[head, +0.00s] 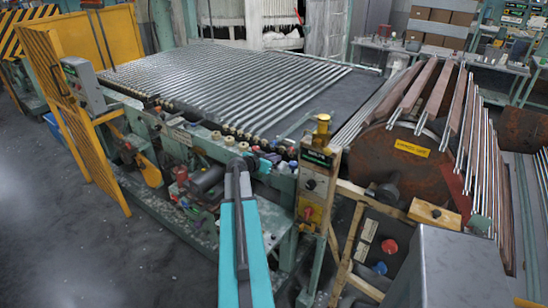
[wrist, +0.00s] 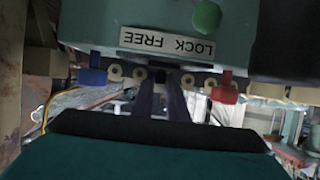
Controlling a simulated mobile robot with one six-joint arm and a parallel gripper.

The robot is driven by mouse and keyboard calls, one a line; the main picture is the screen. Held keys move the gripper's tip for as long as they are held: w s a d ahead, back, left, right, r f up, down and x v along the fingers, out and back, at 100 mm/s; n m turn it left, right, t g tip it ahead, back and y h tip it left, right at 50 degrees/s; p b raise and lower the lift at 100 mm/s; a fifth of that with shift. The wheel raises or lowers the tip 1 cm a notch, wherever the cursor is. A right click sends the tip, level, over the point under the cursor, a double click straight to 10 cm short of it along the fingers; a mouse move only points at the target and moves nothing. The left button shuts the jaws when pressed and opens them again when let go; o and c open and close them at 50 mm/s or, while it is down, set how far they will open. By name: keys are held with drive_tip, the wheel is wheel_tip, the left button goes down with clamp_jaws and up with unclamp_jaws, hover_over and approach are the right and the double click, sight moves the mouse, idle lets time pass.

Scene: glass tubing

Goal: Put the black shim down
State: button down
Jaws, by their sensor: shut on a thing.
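My gripper (head: 240,166) reaches up to the front edge of the green machine, at the end of my teal and dark arm. In the wrist view its two dark fingers (wrist: 160,82) close together on a small black piece, the black shim (wrist: 160,76), of which only a little shows between the tips. I cannot tell whether the shim touches the panel. In the head view the shim is too small to make out.
A blue knob (wrist: 97,77) and a red knob (wrist: 224,88) stick out on either side of my fingers. A control post (head: 317,175) stands right of my arm, before a large brown drum (head: 390,158). Many glass tubes (head: 235,85) lie behind. Open floor (head: 70,235) is at left.

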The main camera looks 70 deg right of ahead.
drive_tip(key=shift+f+b, duration=0.15)
drive_tip(key=shift+b, duration=0.15)
drive_tip(key=c, duration=1.7)
unclamp_jaws()
drive_tip(key=shift+c, duration=0.2)
drive_tip(key=shift+r+p, duration=0.2)
drive_tip(key=shift+p, duration=0.2)
drive_tip(key=shift+w+a+r+b, duration=0.15)
drive_tip(key=shift+a+b, duration=0.3)
drive_tip(key=shift+a, duration=0.2)
drive_tip(key=b+v, duration=0.3)
drive_tip(key=v, duration=0.7)
drive_tip(key=shift+a+r+b, duration=0.25)
drive_tip(key=shift+b, duration=0.05)
drive_tip(key=shift+w, duration=0.1)
